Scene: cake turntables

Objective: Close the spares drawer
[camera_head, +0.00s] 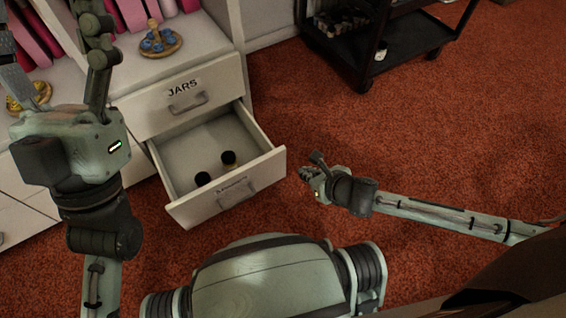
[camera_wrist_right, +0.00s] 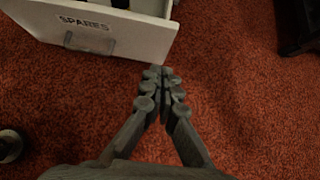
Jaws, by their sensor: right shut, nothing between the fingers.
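The spares drawer (camera_head: 224,199) is pulled well out of the white cabinet, below a shut drawer labelled JARS (camera_head: 183,97). Two small dark-topped jars (camera_head: 228,159) stand inside it. My right gripper (camera_head: 315,170) is shut and empty, to the right of the drawer's front corner. In the wrist view its fingertips (camera_wrist_right: 161,74) meet over the carpet, just below that corner and apart from it. My left gripper (camera_head: 88,15) is raised at the upper left; its fingertips are not clearly seen.
Round turntables with blue (camera_head: 160,41) and yellow (camera_head: 29,95) items stand on the cabinet top. Pink items line up behind them. A black cart (camera_head: 383,42) stands at the back right. Red carpet (camera_head: 420,130) is clear between the cart and my right arm.

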